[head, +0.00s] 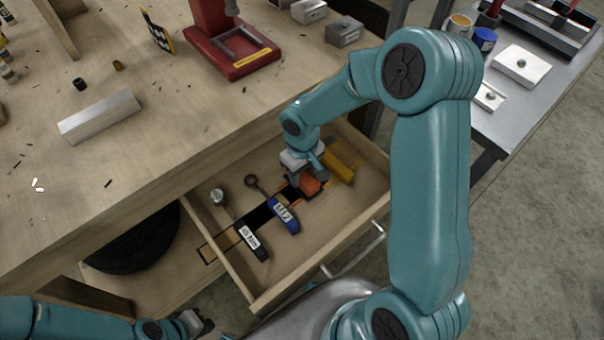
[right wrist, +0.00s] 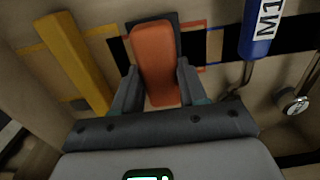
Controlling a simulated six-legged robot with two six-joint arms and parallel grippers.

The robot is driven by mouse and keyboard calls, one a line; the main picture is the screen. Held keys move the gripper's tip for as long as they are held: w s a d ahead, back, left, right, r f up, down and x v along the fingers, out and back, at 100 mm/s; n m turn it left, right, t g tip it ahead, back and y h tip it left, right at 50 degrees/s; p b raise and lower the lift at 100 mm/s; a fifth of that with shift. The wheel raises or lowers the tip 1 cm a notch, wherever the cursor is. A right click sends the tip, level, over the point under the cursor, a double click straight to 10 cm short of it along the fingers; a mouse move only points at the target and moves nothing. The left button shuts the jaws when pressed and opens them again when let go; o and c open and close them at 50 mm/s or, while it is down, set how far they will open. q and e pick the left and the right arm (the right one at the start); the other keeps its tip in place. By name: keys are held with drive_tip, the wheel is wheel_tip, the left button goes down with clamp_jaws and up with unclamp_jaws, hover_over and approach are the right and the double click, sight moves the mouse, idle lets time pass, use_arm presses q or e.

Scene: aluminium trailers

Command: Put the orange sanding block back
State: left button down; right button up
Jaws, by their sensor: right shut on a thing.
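The orange sanding block (head: 311,186) is in the open wooden drawer (head: 300,245), at the tip of my right gripper (head: 304,176). In the right wrist view the orange block (right wrist: 157,62) sits between the two fingers of my right gripper (right wrist: 158,85), which is shut on it. The block overlaps a dark patch with an orange outline on the drawer floor; I cannot tell whether it touches the floor. My left gripper (head: 196,323) is at the lower left of the head view, outside the drawer, its fingers too small to read.
In the drawer, a yellow bar (head: 338,166) lies right of the block. A blue-handled tool (head: 284,215) and a black-handled tool (head: 250,238) lie to its left. A metal bar (head: 100,116) and a red stand (head: 235,60) are on the workbench.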

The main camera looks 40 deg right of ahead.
sight(302, 175)
drive_tip(key=shift+f, duration=0.35)
drive_tip(key=o, duration=0.8)
drive_tip(key=shift+f, duration=0.1)
drive_tip(key=shift+c, duration=0.2)
drive_tip(key=o, duration=0.4)
drive_tip(key=shift+r, duration=0.3)
wheel_tip(302, 175, up, 12)
drive_tip(key=shift+f+p, duration=0.1)
drive_tip(key=shift+p, duration=0.8)
drive_tip(key=shift+s, duration=0.1)
